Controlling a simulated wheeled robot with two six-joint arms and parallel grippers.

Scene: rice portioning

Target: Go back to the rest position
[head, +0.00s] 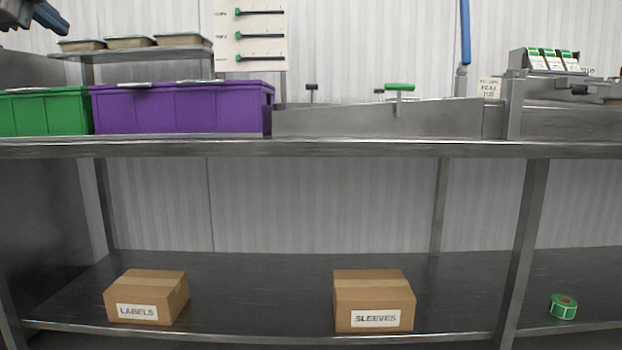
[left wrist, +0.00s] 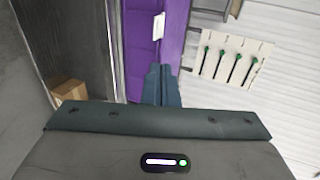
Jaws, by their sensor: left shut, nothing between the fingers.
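My left gripper (head: 54,20) is at the top left corner of the head view, raised above the bench and the green bin (head: 45,112). In the left wrist view its fingers (left wrist: 162,84) are together with nothing between them. The purple bin (head: 180,110) stands to the right of the green one on the bench and also shows beyond the fingers in the left wrist view (left wrist: 138,75). My right gripper is in neither view.
The steel bench (head: 330,149) runs across the view. Several shallow pans (head: 130,42) sit on a raised shelf. A slider board (head: 251,48) hangs behind. Below are the LABELS box (head: 158,287), the SLEEVES box (head: 375,291) and a green label roll (head: 563,306).

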